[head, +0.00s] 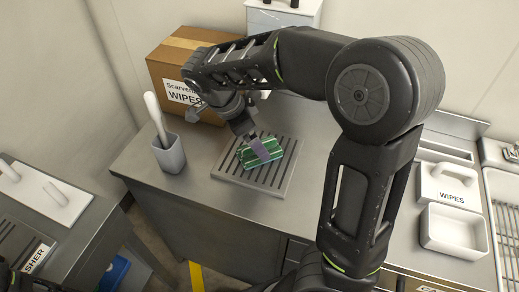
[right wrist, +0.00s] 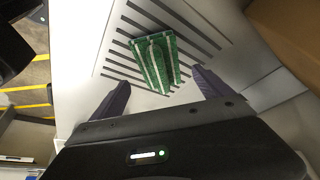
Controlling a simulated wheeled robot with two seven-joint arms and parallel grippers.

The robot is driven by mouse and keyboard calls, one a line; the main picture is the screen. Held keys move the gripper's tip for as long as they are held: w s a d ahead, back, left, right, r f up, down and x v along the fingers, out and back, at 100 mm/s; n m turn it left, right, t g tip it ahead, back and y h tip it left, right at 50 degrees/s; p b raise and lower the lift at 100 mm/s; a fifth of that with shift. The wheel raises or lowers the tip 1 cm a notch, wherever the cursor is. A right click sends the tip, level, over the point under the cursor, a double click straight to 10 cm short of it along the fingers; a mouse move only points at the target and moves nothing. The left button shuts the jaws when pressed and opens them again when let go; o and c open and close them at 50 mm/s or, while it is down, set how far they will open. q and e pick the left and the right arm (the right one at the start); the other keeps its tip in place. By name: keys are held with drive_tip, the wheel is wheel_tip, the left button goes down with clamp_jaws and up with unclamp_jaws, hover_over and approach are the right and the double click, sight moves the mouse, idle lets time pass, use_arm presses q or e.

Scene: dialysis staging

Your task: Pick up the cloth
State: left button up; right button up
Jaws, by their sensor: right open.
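The cloth (head: 273,146) is folded, green with pale stripes, and lies on a grey slotted rack (head: 227,166) on the counter. In the right wrist view the cloth (right wrist: 158,62) lies just beyond my right gripper (right wrist: 160,90), roughly in line with the gap between its purple fingers. In the head view my right gripper (head: 257,148) is over the cloth, and a purple finger hides part of it. The right gripper is open and empty; the exact height above the cloth cannot be told. My left gripper is not in view.
A grey cup (head: 169,154) with a white-handled tool stands left of the rack. A cardboard wipes box (head: 166,62) stands behind. A white wipes box (head: 448,184) and an empty white tray (head: 453,231) are at the right. The counter between cup and rack is bare.

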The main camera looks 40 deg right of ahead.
drive_tip(key=shift+x, duration=2.35)
drive_tip(key=shift+f, duration=0.1)
drive_tip(key=shift+c, duration=0.3)
drive_tip(key=c, duration=1.5)
